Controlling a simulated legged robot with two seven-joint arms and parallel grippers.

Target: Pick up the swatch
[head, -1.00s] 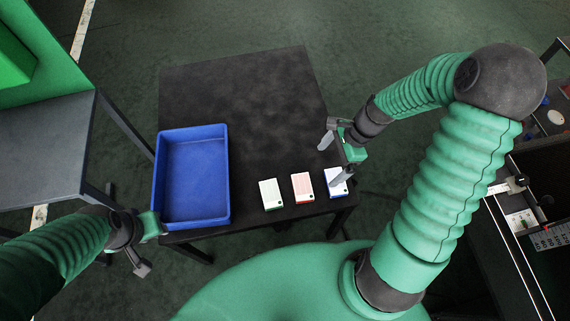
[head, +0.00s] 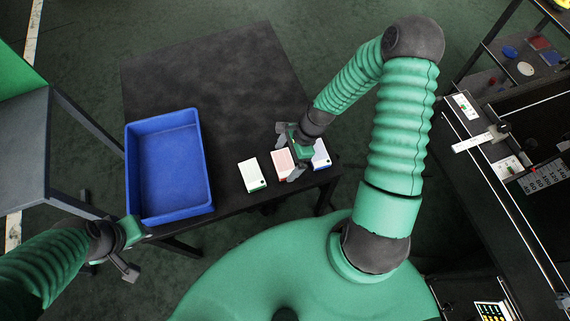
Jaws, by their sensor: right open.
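Three small swatches lie in a row near the front right of a black table (head: 200,70). One is pale green-white (head: 252,174), the middle one is pink (head: 281,166), and the right one is white with a blue edge (head: 321,155). My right gripper (head: 290,152) is open above the pink swatch and the gap beside the blue-edged one, partly hiding both. I cannot tell whether it touches either. My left gripper (head: 137,251) is open and empty at the table's front left, below a blue tray.
The empty blue tray (head: 207,170) stands on the table's left side. The back of the table is clear. A grey bench (head: 25,140) is at the left. A dark machine with a white scale (head: 543,177) is at the right.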

